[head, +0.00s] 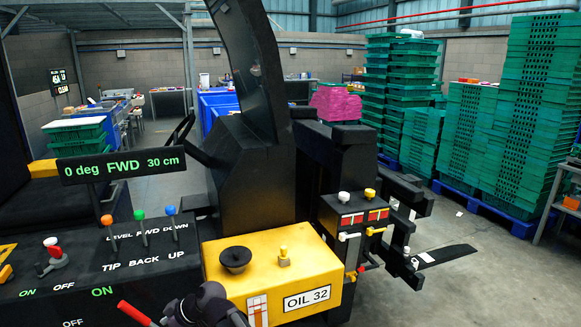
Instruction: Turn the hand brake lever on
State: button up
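A red lever handle (134,314) sticks up at the bottom edge, just left of my gripper. Its lower end is out of view. A smaller lever with a red and white knob (52,252) stands on the black console at the left, near ON and OFF labels. No label says which one is the hand brake lever. My gripper (205,308) is dark, low in the picture and partly cut off by the bottom edge. It is in front of the black console and the yellow box. Its fingers do not show clearly, and I see nothing held.
The black console (120,268) carries orange, green and blue knobbed levers (142,228). A display (120,165) reads 0 deg FWD 30 cm. A yellow OIL 32 box (262,262) is right of my gripper. Green crate stacks (530,110) stand beyond open floor.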

jog(key=w+d+f+m+t+h+b, duration=0.1)
jog(key=w+d+f+m+h, duration=0.15)
jog(key=d, duration=0.65)
jog(key=w+d+f+m+h+b, duration=0.1)
jog(key=d+f+m+b, duration=0.2)
jog(key=d, duration=0.6)
jog(key=w+d+f+m+t+h, duration=0.1)
jog(key=w+d+f+m+h, duration=0.2)
jog(key=d, duration=0.6)
jog(key=s+d+f+m+g+h+b, duration=0.1)
jog(key=s+d+f+m+h, duration=0.3)
jog(key=d, duration=0.9)
jog(key=s+d+f+m+b, duration=0.2)
jog(key=d+m, duration=0.3)
jog(key=d, duration=0.7)
notch_tip(320, 180, up, 14)
jog(key=p, duration=1.4)
jog(key=shift+r, duration=0.2)
jog(key=shift+a, duration=0.1)
